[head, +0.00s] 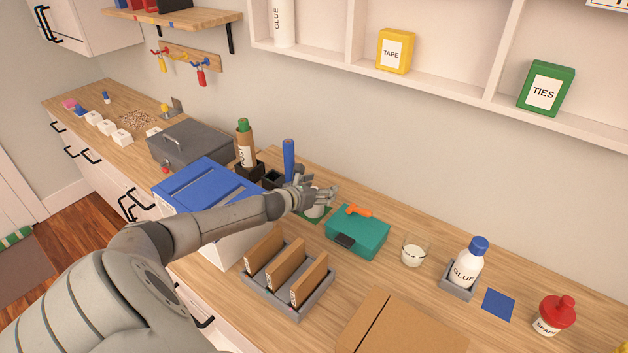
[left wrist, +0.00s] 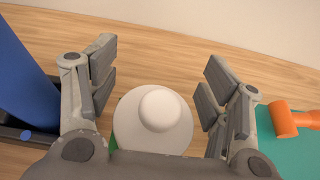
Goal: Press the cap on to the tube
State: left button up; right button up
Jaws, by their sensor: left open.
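A brown tube (head: 246,152) with a white label and a green top (head: 243,125) stands upright in a dark holder. I cannot tell how far the green top is seated. A plain blue tube (head: 289,158) stands in another dark holder; it also shows in the left wrist view (left wrist: 28,85). My left gripper (head: 318,194) is open, just right of the blue tube. In the left wrist view, a round white piece with a knob (left wrist: 158,110) lies between its spread fingers (left wrist: 160,88), apart from both. A green mat (head: 318,217) shows partly beneath it.
A teal case (head: 358,236) with an orange-handled tool (head: 357,210) is right of the gripper. A blue-lidded box (head: 208,185) lies beneath my forearm. Shelves (head: 430,83) hang above.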

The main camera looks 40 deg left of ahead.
pick_arm(q)
jog(key=shift+w+f, duration=0.1)
jog(key=shift+w, duration=0.2)
jog(key=shift+c, duration=0.4)
jog(key=c, duration=0.7)
jog(key=shift+c, duration=0.6)
